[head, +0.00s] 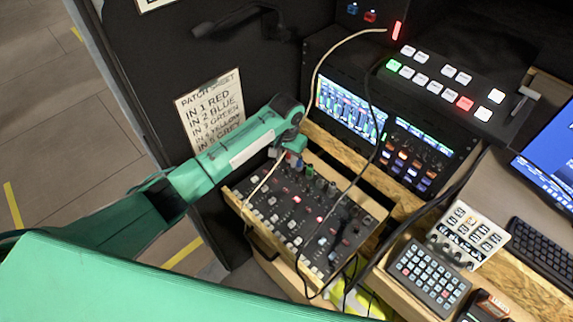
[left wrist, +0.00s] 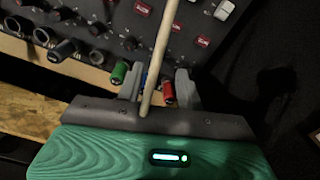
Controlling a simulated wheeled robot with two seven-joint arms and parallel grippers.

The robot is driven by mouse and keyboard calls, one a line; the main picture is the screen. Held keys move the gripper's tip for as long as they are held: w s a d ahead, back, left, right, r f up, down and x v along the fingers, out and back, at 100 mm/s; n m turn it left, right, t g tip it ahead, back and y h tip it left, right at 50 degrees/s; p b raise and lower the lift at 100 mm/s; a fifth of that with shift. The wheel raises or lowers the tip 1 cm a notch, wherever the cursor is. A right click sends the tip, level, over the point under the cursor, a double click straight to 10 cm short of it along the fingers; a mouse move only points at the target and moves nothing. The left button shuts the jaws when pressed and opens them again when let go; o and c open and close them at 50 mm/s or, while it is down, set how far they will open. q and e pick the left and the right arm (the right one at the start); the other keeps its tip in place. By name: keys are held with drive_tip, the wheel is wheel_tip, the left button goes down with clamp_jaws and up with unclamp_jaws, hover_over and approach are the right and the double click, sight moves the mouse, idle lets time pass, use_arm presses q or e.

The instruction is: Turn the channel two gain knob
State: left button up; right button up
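The black mixer panel (head: 285,218) sits in a pale wooden drawer-like frame in the head view. It carries many small knobs, buttons and lit red marks. Their labels are too small to read, so I cannot tell which is the channel two gain knob. My left gripper (head: 287,152) is over the panel's far left edge. In the left wrist view the left gripper (left wrist: 157,88) has its fingers apart. A beige cable (left wrist: 158,50) crosses between them. My right gripper is out of view.
A handwritten patch sheet (head: 210,108) hangs on the dark wall. A lit rack unit (head: 352,107) stands behind the mixer, with a switcher (head: 445,85) above. Black cables (head: 377,140) loop over the panel. A button pad (head: 430,277) and keyboard (head: 543,252) are at right.

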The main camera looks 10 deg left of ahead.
sight(287, 169)
use_arm(q)
drive_tip(key=shift+f, duration=2.65)
drive_tip(key=shift+r+p, duration=0.1)
drive_tip(key=shift+p, duration=0.3)
clamp_jaws()
